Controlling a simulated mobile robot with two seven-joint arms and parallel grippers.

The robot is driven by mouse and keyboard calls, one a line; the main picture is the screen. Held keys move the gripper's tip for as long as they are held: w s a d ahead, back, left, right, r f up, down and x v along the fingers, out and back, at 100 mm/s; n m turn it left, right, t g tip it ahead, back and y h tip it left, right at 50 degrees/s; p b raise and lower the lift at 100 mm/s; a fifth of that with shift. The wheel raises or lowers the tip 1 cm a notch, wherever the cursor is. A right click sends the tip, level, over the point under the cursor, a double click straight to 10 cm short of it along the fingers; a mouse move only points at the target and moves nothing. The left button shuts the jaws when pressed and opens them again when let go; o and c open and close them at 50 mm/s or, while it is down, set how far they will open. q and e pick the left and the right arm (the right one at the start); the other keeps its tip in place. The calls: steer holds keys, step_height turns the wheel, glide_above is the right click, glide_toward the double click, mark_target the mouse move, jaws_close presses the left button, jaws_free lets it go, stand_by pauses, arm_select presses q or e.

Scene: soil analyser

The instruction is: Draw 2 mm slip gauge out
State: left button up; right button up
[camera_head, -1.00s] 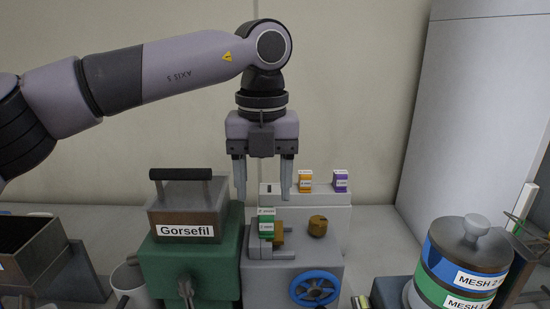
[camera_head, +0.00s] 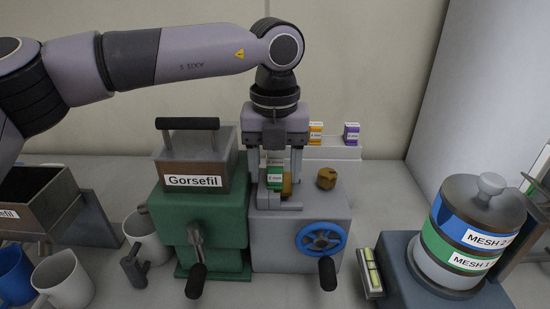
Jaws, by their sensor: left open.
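The green slip gauge (camera_head: 275,182) with a white label stands upright in the grey machine (camera_head: 300,234); its label is too small to read surely, so I cannot confirm it is the 2 mm one. My left gripper (camera_head: 275,174) points straight down over it. Its jaws are open, with one finger to the left and one to the right of the gauge's upper part, and gaps still show. An orange gauge (camera_head: 315,132) and a purple gauge (camera_head: 352,133) stand in a pale rack (camera_head: 345,153) behind. My right gripper is out of view.
A brass knob (camera_head: 327,178) and a blue handwheel (camera_head: 320,239) are on the grey machine. The green machine with the Gorsefil box (camera_head: 193,182) stands close on the left. A mesh-labelled drum (camera_head: 468,235) is at the right; mugs (camera_head: 63,281) stand at left.

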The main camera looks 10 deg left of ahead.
mark_target(275, 163)
arm_select(q)
jaws_close()
steer(key=shift+r+p, duration=0.45)
steer(key=shift+r, duration=0.35)
stand_by(0.5)
steer(key=shift+r+p, duration=1.1)
steer(key=shift+r, duration=0.6)
steer(key=shift+r+p, duration=0.6)
steer(key=shift+r, duration=0.35)
